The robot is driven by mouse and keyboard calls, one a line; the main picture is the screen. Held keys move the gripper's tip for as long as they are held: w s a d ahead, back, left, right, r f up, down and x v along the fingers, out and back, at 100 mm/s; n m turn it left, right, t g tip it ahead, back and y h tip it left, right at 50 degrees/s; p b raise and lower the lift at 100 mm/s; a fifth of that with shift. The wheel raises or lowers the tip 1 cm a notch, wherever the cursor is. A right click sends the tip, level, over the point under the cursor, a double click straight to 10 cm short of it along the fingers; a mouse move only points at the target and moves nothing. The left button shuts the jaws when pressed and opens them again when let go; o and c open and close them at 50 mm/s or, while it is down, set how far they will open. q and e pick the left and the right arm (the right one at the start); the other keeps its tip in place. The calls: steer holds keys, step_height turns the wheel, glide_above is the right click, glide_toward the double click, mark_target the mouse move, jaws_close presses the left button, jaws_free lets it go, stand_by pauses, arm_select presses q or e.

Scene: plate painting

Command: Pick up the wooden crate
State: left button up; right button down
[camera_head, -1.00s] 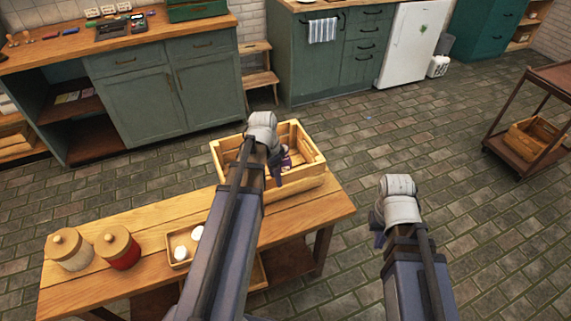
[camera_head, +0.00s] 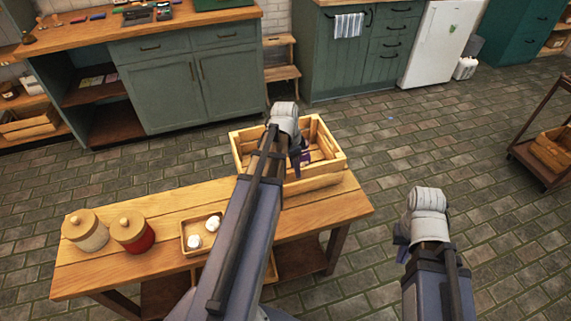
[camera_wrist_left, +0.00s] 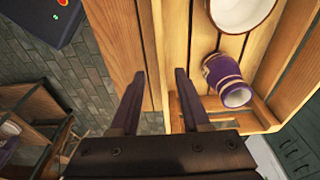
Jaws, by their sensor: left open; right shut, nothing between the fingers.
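The wooden crate (camera_head: 325,178) is an open slatted box on the near wooden table's far right end. It holds a purple cup (camera_head: 303,158) and a white dish; both show in the left wrist view, the cup (camera_wrist_left: 226,80) lying on its side and the dish (camera_wrist_left: 240,12) at the top. My left gripper (camera_head: 298,158) is over the crate, open and empty. In the left wrist view its fingers (camera_wrist_left: 160,75) stand apart near the crate's side wall (camera_wrist_left: 158,40); whether they touch it I cannot tell. My right gripper (camera_head: 402,240) is shut and empty, right of the table.
The table (camera_head: 100,280) also carries two lidded jars (camera_head: 132,232) and a small tray (camera_head: 187,240) with white round items. A green cabinet (camera_head: 160,90) and a step stool (camera_head: 282,72) stand behind. A trolley (camera_head: 515,155) is at the right. Tiled floor is free between.

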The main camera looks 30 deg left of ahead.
arm_select(q)
steer(key=shift+w+d+f+b, duration=0.1)
steer(key=shift+w+f+b, duration=0.15)
steer(key=shift+f+b, duration=1)
steer(key=shift+w+d+f+b, duration=0.15)
steer(key=shift+w+f+b, duration=0.05)
steer(key=shift+f+b, duration=1)
steer(key=shift+w+d+f+b, duration=0.1)
steer(key=shift+w+f+b, duration=0.15)
steer(key=shift+f+b, duration=1)
steer(key=shift+c, duration=0.3)
jaws_close()
steer(key=shift+p, duration=0.3)
